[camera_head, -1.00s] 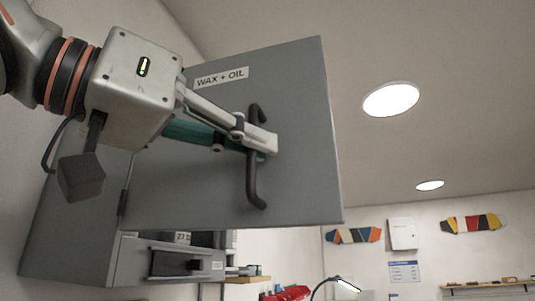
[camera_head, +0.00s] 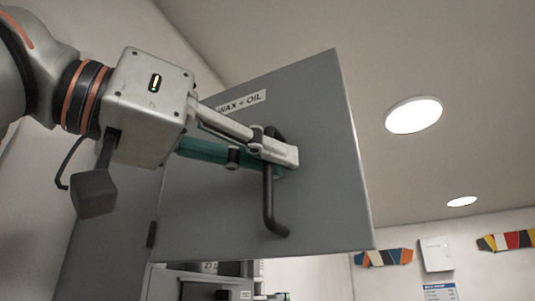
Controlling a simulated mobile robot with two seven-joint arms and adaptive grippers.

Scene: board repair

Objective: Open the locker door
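The grey locker door (camera_head: 325,130) carries a "WAX + OIL" label (camera_head: 241,102) and stands swung out from the locker body (camera_head: 105,240), hinged on its left side. Its dark bar handle (camera_head: 269,205) runs roughly upright on the door's face. My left gripper (camera_head: 285,160) is at the handle's upper part, with one pale finger and one teal finger closed around the bar. The inside of the locker is mostly hidden behind the door. My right gripper is not in view.
Below the door, a lower compartment with a dark front (camera_head: 205,290) shows at the bottom edge. Colourful boards (camera_head: 383,257) and a white wall box (camera_head: 436,254) are on the far wall. Space right of the door looks clear.

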